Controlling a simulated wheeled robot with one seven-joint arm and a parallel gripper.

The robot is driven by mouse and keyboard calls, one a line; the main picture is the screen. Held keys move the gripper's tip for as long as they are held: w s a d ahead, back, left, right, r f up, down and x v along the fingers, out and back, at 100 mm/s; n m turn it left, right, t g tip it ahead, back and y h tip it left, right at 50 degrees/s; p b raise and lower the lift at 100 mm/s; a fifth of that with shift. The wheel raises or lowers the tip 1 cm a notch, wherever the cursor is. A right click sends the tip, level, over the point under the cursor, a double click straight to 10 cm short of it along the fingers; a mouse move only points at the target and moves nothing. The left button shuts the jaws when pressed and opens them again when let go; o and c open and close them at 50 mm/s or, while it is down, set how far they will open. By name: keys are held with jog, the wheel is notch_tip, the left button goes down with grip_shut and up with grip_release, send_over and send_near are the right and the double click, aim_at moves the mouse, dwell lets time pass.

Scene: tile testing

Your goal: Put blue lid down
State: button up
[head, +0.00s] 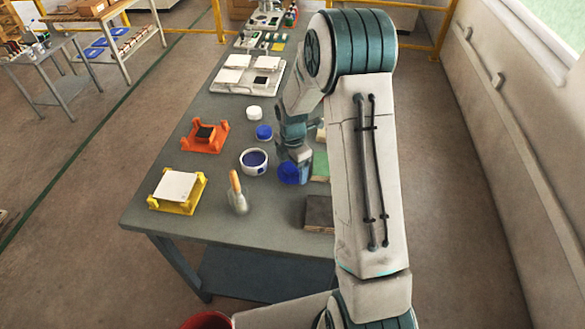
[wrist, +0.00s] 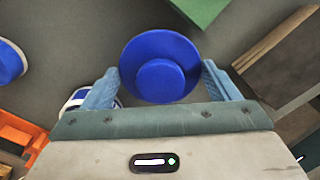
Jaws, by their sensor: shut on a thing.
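The blue lid (wrist: 160,66) is round with a raised round knob. In the wrist view it sits between the two fingers of my gripper (wrist: 160,85), and the fingers are shut on it. In the head view the lid (head: 289,173) shows at the end of my arm, above the grey table (head: 215,228) and just right of the open white tub (head: 254,161) with dark blue contents. I cannot tell how high above the table the lid is. My gripper (head: 296,163) is partly hidden by my own arm.
A second blue-topped container (head: 264,132) and a white one (head: 254,113) stand behind the tub. An orange holder (head: 205,136), a yellow holder (head: 177,191) and an orange-handled tool (head: 236,190) are left. Green (head: 320,165) and dark brown (head: 319,212) blocks lie right. Some table front of the tub is clear.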

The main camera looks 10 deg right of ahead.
aim_at(293, 166)
jog(key=shift+f, duration=0.9)
jog(key=shift+f, duration=0.25)
jog(key=o, duration=0.9)
jog(key=shift+r, duration=0.1)
jog(key=shift+r, duration=0.1)
notch_tip(293, 166, up, 12)
jog(key=b, duration=0.2)
jog(key=s+r+m+t, duration=0.2)
jog(key=s+r+m, duration=0.8)
jog(key=s, duration=0.1)
jog(key=s+m, duration=0.4)
jog(key=s+r+m+t, duration=0.1)
jog(key=s+m, duration=0.3)
jog(key=s, duration=0.1)
jog(key=s+r+m, duration=0.1)
jog(key=s+m, duration=0.3)
jog(key=s, duration=0.1)
jog(key=shift+r+t, duration=0.15)
jog(key=shift+t, duration=0.15)
